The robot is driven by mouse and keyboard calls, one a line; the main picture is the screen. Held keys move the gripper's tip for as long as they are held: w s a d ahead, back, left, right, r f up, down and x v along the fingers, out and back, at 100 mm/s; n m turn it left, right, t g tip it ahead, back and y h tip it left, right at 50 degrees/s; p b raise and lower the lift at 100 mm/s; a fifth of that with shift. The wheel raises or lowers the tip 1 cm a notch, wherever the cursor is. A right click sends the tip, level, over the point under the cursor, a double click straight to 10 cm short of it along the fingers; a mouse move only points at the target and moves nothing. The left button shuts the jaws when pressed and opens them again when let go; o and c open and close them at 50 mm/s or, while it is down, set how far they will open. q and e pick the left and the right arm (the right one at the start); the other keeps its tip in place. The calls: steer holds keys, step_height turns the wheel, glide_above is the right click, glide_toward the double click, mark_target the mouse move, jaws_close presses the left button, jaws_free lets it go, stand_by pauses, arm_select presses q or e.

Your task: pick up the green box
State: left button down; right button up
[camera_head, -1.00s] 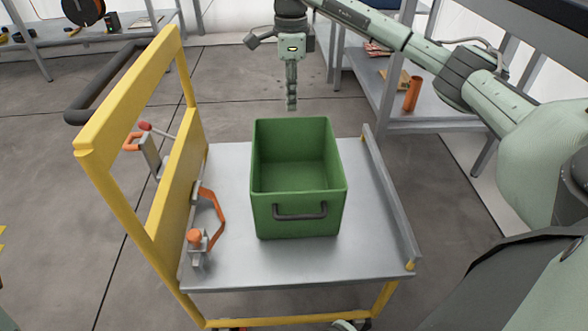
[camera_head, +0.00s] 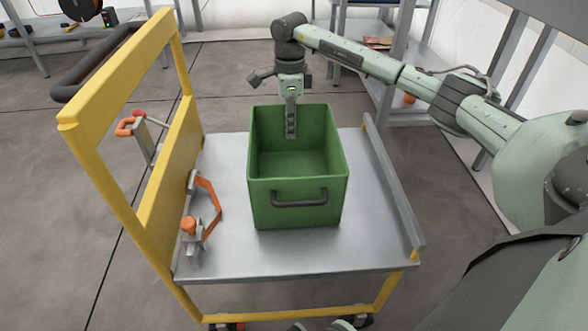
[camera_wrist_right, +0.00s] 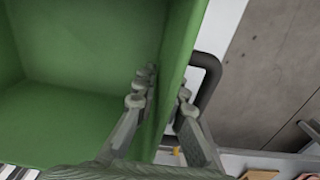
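The green box (camera_head: 297,206) is an open-topped bin standing upright on the grey cart deck, and it looks empty. A dark handle (camera_head: 299,199) is on its near wall. My right gripper (camera_head: 290,121) is at the far wall, pointing down. The right wrist view shows its fingers (camera_wrist_right: 163,100) on either side of the box wall (camera_wrist_right: 180,62), one inside and one outside. They look open with small gaps to the wall; firm contact does not show. Another dark handle (camera_wrist_right: 209,85) is outside that wall. My left gripper is not in view.
The cart has a grey deck (camera_head: 222,257), a raised right lip (camera_head: 395,188) and a yellow frame (camera_head: 107,187) at left. Orange clamps (camera_head: 209,194) sit left of the box. A shelf unit (camera_head: 408,118) stands behind at right. Floor shows around the cart.

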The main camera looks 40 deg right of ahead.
jaws_close()
steer(key=shift+r, duration=0.15)
